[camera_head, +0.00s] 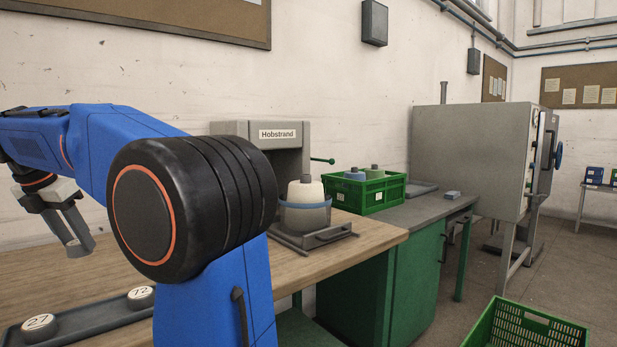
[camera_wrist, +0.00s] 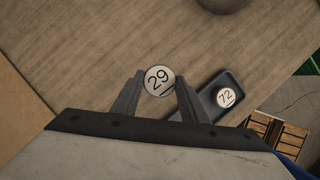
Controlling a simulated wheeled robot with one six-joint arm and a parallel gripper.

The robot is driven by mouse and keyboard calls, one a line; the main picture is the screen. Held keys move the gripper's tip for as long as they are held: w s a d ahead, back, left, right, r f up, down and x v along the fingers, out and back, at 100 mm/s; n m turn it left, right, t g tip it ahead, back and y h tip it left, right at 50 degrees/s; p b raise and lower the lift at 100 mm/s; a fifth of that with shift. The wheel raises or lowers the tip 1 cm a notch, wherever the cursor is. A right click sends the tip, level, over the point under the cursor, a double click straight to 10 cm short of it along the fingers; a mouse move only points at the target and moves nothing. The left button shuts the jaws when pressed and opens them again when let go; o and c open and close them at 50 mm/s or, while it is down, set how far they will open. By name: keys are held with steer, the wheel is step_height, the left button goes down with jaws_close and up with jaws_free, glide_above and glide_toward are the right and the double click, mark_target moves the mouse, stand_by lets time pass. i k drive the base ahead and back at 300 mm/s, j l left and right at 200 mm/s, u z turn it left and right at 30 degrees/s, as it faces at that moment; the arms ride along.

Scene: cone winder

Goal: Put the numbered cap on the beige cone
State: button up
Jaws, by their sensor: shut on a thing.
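My gripper (camera_wrist: 160,79) is shut on a round white cap marked 29 (camera_wrist: 158,82), holding it between the fingertips with its number facing the wrist camera. In the head view my gripper (camera_head: 78,243) is at the far left, above the wooden table; the cap cannot be made out there. A cream-beige cone (camera_head: 306,191) with a dark tip stands upright in a grey-blue cup (camera_head: 304,216) at the machine labelled Hobstrand (camera_head: 277,134), far to the right of my gripper. My arm covers part of the table between them.
A dark tray (camera_head: 88,322) at the front left holds caps marked 27 (camera_head: 39,326) and 72 (camera_head: 141,296). A green crate (camera_head: 363,193) with cones stands right of the machine. An empty-looking green crate (camera_head: 527,326) is lower right. The wooden table (camera_head: 345,238) has bare room.

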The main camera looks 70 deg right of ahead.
mark_target(306, 175)
steer(key=k+l+z, duration=0.15)
steer(key=k+l, duration=0.25)
steer(key=k+l+z, duration=0.1)
steer(key=k+l, duration=0.25)
steer(key=l, duration=0.15)
steer(key=k+l+z, duration=0.15)
steer(key=k+l, duration=0.2)
steer(key=l, duration=0.15)
